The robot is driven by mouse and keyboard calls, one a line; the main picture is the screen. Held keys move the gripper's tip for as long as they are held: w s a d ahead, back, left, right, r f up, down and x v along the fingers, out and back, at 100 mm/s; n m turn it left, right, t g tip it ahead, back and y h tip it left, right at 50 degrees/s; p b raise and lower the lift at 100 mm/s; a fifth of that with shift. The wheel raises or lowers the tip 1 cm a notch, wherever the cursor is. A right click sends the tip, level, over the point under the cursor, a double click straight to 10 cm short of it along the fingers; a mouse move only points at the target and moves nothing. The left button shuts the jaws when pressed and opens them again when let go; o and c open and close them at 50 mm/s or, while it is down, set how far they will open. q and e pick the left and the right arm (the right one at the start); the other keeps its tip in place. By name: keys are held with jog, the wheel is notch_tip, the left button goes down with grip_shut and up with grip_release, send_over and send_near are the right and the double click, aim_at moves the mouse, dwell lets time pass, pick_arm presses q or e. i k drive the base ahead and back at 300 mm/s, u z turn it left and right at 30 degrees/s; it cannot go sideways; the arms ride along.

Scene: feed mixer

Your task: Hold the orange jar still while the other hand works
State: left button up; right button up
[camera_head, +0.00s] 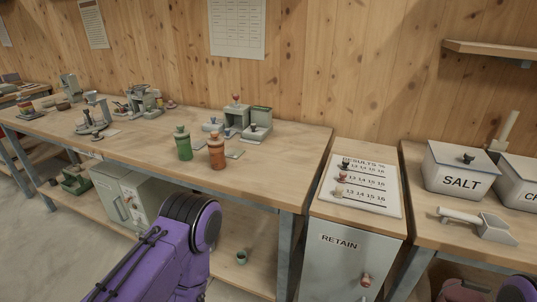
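The orange jar (216,152) stands upright near the front edge of the wooden workbench (270,172).
Grey devices (240,118) stand behind the jars. A results board (360,185) lies on the RETAIN cabinet (345,255). A salt bin (460,170) and a scoop (480,222) are on the right bench. A small green cup (241,257) sits on the lower shelf. The bench right of the orange jar is clear.

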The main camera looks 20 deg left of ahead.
aim_at(217, 156)
jog(key=z, duration=2.7)
jog(key=k, duration=2.55)
jog(key=u, duration=1.7)
